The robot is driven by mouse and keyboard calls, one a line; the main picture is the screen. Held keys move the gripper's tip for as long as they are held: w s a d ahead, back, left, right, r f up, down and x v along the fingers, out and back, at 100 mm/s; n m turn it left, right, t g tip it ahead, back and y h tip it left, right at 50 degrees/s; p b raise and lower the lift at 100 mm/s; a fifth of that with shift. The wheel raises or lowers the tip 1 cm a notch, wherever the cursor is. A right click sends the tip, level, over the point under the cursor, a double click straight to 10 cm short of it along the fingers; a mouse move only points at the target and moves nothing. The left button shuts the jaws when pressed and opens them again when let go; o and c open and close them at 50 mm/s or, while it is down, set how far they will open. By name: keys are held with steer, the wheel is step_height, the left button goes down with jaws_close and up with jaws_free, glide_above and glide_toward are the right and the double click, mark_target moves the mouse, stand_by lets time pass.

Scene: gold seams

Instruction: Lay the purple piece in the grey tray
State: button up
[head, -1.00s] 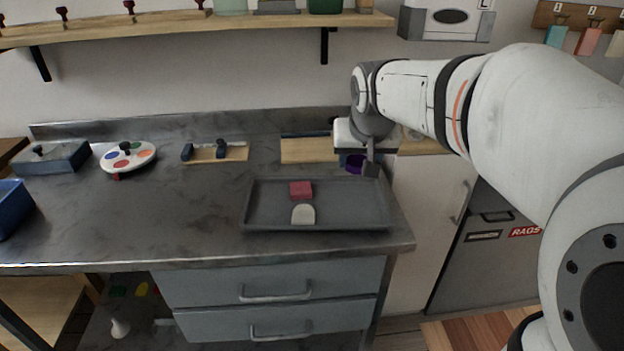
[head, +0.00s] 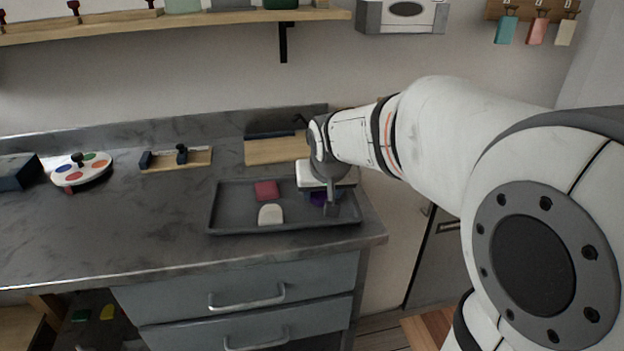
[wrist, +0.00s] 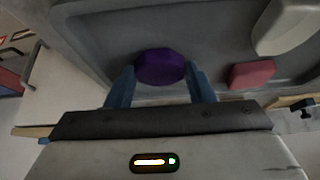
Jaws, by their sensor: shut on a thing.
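The purple piece (wrist: 160,68) is held between the two blue fingers of my gripper (wrist: 161,84) in the wrist view. In the head view a small part of the purple piece (head: 318,199) shows below my gripper (head: 325,206), which hides the rest. The grey tray (head: 234,226) lies on the counter, and my gripper is over its right part. Whether the piece touches the tray floor, I cannot tell. The tray floor (wrist: 110,40) also shows around the piece in the wrist view.
A red piece (head: 266,190) and a cream piece (head: 270,214) lie in the tray's left half. A wooden board (head: 275,151) lies behind it.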

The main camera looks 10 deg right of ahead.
steer(key=shift+f, duration=0.15)
steer(key=o, duration=1)
steer(key=shift+r, duration=0.35)
steer(key=d+p+v, duration=0.1)
steer(key=p+v, duration=0.2)
steer(key=v, duration=0.8)
steer(key=s+f+n+g, duration=0.1)
steer(key=s+f+g, duration=0.4)
steer(key=s+f, duration=0.95)
steer(key=shift+t+y, duration=0.3)
steer(key=shift+t, duration=0.5)
steer(key=w+p+v, duration=0.1)
steer(key=p+v, duration=0.5)
steer(key=v, duration=0.1)
steer(key=w+p+v, duration=0.2)
steer(key=p+v, duration=0.5)
steer(key=v, duration=0.1)
steer(key=w+r+p+v, duration=0.1)
steer(key=p+v, duration=0.6)
steer(key=shift+w+a+r, duration=0.15)
steer(key=shift+w+r, duration=0.15)
steer(key=shift+r, duration=0.1)
